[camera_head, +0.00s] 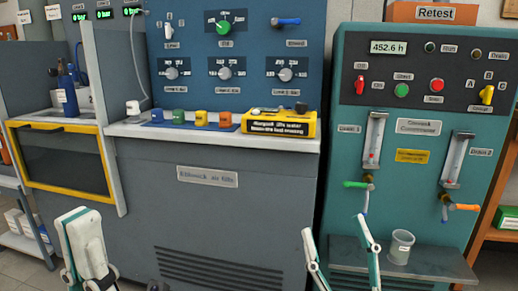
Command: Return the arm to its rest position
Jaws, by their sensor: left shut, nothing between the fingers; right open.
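My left gripper (86,245) is at the lower left, in front of the grey cabinet. Its fingers are together, with nothing between them. My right gripper (337,238) is at the lower middle, in front of the gap between the grey cabinet and the green machine (416,165). Its two fingers point up and stand apart, with nothing between them. The rest of both arms is below the picture's edge.
The grey cabinet (215,225) carries a blue gauge panel (190,40), coloured blocks and a yellow box (279,124). The green machine has two flow tubes, a green-handled valve (357,185), an orange-handled valve (460,206) and a cup (401,247) on its shelf (440,268).

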